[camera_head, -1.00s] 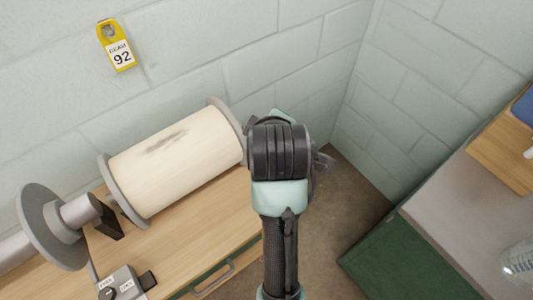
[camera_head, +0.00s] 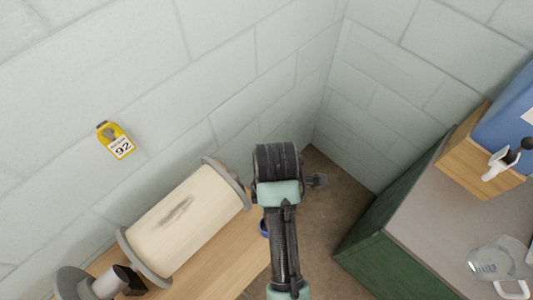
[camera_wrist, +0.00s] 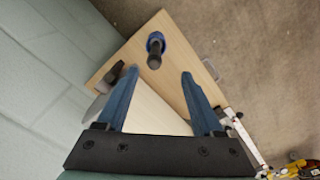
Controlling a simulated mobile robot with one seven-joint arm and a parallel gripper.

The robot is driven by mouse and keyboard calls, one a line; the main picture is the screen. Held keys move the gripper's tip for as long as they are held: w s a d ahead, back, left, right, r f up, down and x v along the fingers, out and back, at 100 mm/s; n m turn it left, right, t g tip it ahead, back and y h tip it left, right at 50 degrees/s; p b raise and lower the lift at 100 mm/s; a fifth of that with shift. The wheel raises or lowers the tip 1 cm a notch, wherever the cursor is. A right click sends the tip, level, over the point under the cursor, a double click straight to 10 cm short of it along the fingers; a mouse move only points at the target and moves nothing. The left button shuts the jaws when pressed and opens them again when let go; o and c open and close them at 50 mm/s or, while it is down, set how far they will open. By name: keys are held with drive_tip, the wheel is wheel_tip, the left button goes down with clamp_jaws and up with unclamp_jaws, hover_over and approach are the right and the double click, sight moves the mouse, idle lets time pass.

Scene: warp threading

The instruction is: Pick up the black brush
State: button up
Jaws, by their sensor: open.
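In the wrist view, a dark upright handle (camera_wrist: 155,57) stands in or on a blue round base (camera_wrist: 156,41) near a corner of the wooden bench top. It may be the black brush, but I cannot tell for sure. A bit of blue (camera_head: 264,228) shows beside my arm in the head view. My gripper (camera_wrist: 160,74) is open and empty, its two blue fingers spread and pointing toward that handle, apart from it. In the head view my wrist hides the fingers.
A cream warp roll (camera_head: 184,222) with grey end discs lies over the wooden bench (camera_head: 222,262) along the wall. A yellow tag marked 92 (camera_head: 116,141) hangs on the wall. A green cabinet (camera_head: 380,235) stands right, bearing a clear jug (camera_head: 493,262) and a blue box (camera_head: 510,122).

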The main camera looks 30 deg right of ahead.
wheel_tip(320, 180, down, 10)
drive_tip(key=w+p, duration=0.1)
drive_tip(key=p, duration=0.1)
drive_tip(key=shift+a, duration=0.15)
drive_tip(key=shift+r, duration=0.1)
clamp_jaws()
idle(0.4)
